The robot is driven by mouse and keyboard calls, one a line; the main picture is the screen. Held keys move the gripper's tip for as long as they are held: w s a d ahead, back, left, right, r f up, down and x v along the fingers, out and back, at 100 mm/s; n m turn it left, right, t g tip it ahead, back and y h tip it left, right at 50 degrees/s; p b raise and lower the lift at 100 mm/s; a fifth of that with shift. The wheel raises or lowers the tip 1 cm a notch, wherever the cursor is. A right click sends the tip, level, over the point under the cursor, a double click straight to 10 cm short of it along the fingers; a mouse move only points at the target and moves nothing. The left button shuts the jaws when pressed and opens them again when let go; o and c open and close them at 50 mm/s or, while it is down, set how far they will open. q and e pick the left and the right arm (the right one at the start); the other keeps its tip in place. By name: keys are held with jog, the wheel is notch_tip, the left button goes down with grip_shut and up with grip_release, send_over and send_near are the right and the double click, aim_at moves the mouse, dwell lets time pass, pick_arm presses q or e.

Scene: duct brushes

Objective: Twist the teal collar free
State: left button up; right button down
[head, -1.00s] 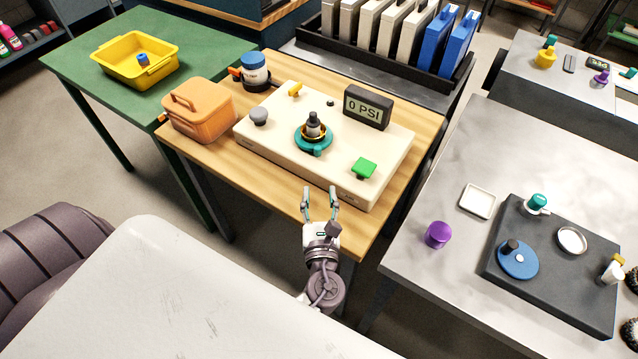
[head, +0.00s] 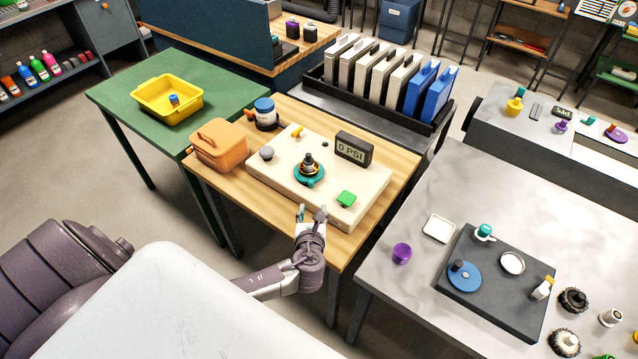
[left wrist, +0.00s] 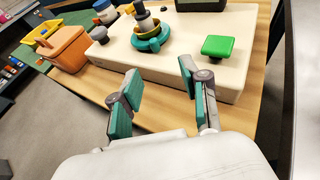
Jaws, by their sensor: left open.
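The teal collar (head: 309,178) is a ring around the base of a dark and brass fitting (head: 308,163) on top of a cream panel box (head: 348,209). In the left wrist view the collar (left wrist: 147,44) sits at the top, with a small tab or lug at its side. My left gripper (head: 312,213) is open and empty, at the front edge of the cream box, apart from the collar. Its teal-padded fingers (left wrist: 160,97) stand wide apart in the left wrist view. My right gripper is not in view.
A gauge reading 0 PSI (head: 353,149), a green square knob (head: 346,198), a grey knob (head: 267,153) and a yellow lever (head: 297,132) are on the box. An orange container (head: 219,147) and a blue-lidded jar (head: 265,111) stand left on the wooden table (head: 390,165).

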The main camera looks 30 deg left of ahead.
aim_at(311, 185)
pick_arm(q)
jog(key=x, duration=0.9)
jog(key=a+x, duration=0.1)
jog(key=x, duration=0.3)
jog(key=shift+s+a+f+b, duration=0.15)
jog(key=shift+s+f+b, duration=0.05)
jog(key=shift+b, duration=0.2)
jog(key=shift+w+a+f+g, duration=0.2)
jog(key=shift+w+a+g, duration=0.1)
jog(key=shift+w, duration=0.15)
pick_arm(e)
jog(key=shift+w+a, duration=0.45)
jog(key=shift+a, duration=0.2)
pick_arm(q)
jog(key=shift+c, duration=0.3)
grip_shut()
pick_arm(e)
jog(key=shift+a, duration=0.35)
